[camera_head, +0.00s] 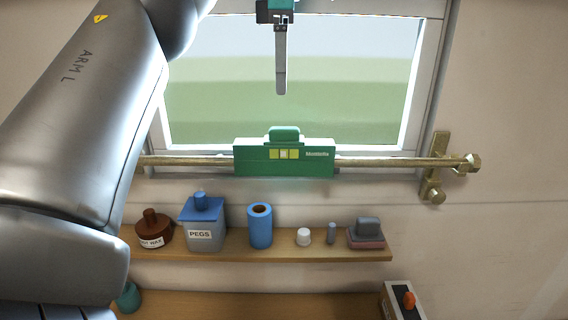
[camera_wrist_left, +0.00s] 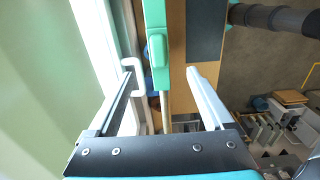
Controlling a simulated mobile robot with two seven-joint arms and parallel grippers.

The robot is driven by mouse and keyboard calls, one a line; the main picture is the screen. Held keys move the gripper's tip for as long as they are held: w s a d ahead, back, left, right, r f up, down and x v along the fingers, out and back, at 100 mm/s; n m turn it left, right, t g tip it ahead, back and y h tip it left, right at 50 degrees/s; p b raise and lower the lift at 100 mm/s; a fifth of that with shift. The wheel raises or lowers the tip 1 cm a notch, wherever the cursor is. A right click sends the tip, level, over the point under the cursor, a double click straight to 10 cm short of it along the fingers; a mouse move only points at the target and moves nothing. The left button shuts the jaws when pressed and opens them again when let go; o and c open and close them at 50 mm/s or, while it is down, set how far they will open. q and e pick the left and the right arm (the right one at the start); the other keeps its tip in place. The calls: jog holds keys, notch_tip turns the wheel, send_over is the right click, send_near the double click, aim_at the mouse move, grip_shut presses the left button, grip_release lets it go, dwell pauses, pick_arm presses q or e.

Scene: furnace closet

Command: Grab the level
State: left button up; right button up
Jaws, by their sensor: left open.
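The green level (camera_head: 284,158), with a small yellow-green vial window and a raised green grip (camera_head: 284,134) on top, rests across a brass rail (camera_head: 390,162) in front of the window. My left gripper (camera_head: 281,90) points down above the level, and a gap shows between its fingertip and the grip. In the left wrist view my left gripper (camera_wrist_left: 161,72) is open and empty, with the level (camera_wrist_left: 155,25) seen beyond and between its fingers. In the head view one finger hides the other. My right gripper is not in view.
Below the rail, a wooden shelf (camera_head: 345,253) holds a brown wax pot (camera_head: 153,230), a pegs box (camera_head: 203,225), a blue roll (camera_head: 260,226) and small items. A brass bracket (camera_head: 436,165) stands at the rail's right end. The window pane (camera_head: 340,80) is close behind the gripper.

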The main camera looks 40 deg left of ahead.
aim_at(284, 127)
pick_arm(q)
notch_tip(284, 127, down, 8)
jog(key=shift+r+b, duration=0.25)
jog(key=shift+b, duration=0.2)
jog(key=shift+w+d+f+p, duration=0.15)
jog(key=shift+f+p, duration=0.3)
jog(key=shift+f, duration=2.2)
jog(key=shift+w, duration=0.1)
grip_shut()
